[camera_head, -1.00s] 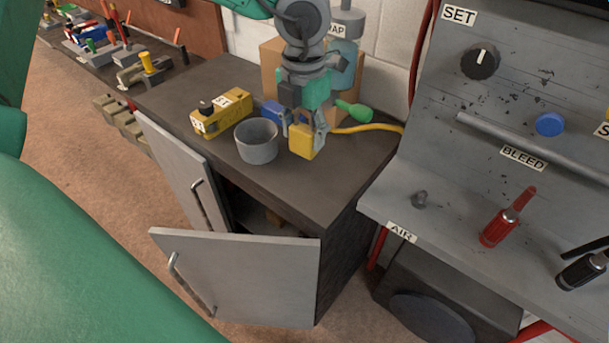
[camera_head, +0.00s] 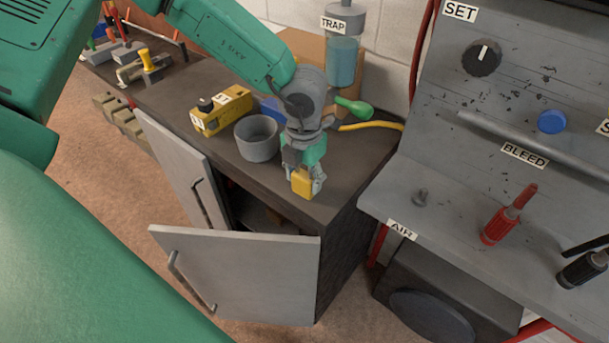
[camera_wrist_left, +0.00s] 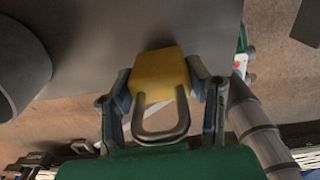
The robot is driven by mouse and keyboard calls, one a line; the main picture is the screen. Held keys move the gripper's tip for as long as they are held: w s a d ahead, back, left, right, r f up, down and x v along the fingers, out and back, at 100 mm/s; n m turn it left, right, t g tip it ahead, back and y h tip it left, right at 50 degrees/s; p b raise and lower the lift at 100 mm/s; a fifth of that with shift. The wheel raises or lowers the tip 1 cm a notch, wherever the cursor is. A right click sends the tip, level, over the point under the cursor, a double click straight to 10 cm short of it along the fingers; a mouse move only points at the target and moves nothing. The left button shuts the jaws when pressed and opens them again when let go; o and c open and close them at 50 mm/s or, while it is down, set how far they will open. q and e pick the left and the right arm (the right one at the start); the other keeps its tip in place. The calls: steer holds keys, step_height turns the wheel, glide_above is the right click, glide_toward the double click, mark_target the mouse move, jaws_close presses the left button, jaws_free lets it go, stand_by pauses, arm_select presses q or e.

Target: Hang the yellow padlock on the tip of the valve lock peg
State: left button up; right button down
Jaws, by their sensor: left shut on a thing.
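The yellow padlock (camera_head: 302,183) is between the fingers of my left gripper (camera_head: 304,187), which is shut on it. It shows over the front right part of the dark bench top. In the left wrist view the padlock's yellow body (camera_wrist_left: 160,76) sits between both fingers of the left gripper (camera_wrist_left: 161,82), with its grey shackle toward the palm. My right gripper is out of view.
A grey cup (camera_head: 257,138) and a yellow box (camera_head: 222,111) stand on the bench (camera_head: 200,77). The cabinet doors (camera_head: 240,275) are open below. The grey panel (camera_head: 455,165) at right carries a red handle (camera_head: 505,218), a black knob and a horizontal bar.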

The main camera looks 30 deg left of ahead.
arm_select(q)
steer(key=shift+f, duration=0.1)
steer(key=o, duration=1.3)
steer(key=shift+f, duration=0.1)
steer(key=r, duration=1.4)
steer(key=shift+a, duration=0.25)
steer(key=shift+s+f, duration=0.1)
steer(key=shift+f, duration=0.05)
